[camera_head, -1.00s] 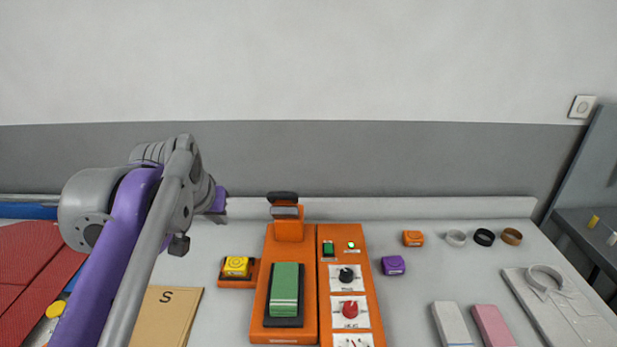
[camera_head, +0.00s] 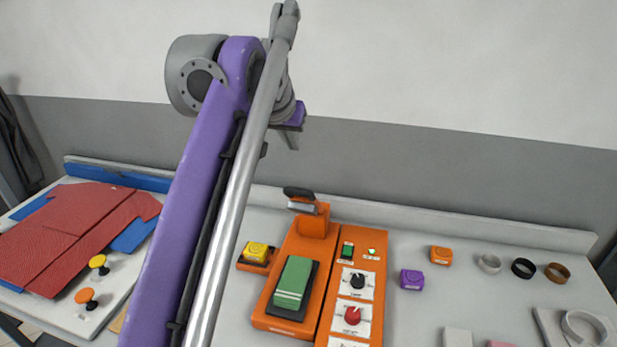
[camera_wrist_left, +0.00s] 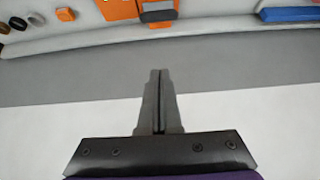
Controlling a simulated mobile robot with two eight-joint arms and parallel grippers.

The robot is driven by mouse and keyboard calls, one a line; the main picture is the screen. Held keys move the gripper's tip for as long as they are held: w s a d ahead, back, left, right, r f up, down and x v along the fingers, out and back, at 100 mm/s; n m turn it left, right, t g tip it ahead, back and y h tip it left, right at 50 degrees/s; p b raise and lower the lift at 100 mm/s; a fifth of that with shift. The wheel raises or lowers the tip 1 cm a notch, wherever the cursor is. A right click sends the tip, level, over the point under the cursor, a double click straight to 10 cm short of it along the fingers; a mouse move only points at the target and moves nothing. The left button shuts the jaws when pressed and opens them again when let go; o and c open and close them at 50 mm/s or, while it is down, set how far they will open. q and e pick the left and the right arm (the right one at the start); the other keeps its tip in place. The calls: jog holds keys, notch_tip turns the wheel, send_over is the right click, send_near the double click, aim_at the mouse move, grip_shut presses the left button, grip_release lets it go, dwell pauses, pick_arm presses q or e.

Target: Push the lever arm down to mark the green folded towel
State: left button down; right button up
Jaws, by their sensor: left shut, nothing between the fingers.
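The green folded towel (camera_head: 293,280) lies on a dark pad on the orange press (camera_head: 262,318). The lever arm (camera_head: 299,192), with its black handle, stands raised on the orange post behind the towel. My left gripper (camera_head: 291,142) is up against the wall backdrop in the head view, above and apart from the lever handle, partly hidden by my arm. In the left wrist view my left gripper (camera_wrist_left: 159,72) is shut and empty, with the press (camera_wrist_left: 120,9) and its lever arm (camera_wrist_left: 158,8) upside down at the top edge. My right gripper is out of view.
The control panel (camera_head: 372,262) with knobs and buttons is on the right. Purple (camera_head: 411,280) and orange (camera_head: 441,256) blocks and several rings lie farther right. A red garment (camera_head: 68,232) lies at left.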

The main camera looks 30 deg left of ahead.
pick_arm(q)
jog(key=shift+s+a, duration=0.1)
jog(key=shift+a, duration=0.05)
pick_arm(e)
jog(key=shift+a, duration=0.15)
pick_arm(q)
jog(key=shift+f, duration=0.1)
send_over(297, 189)
jog(key=w, duration=0.3)
notch_tip(297, 189, down, 8)
jog(key=shift+s+a+f+b, duration=0.1)
jog(key=shift+s+f+b, duration=0.4)
jog(key=shift+s+f, duration=0.9)
jog(key=shift+s, duration=0.1)
jog(key=shift+w, duration=0.1)
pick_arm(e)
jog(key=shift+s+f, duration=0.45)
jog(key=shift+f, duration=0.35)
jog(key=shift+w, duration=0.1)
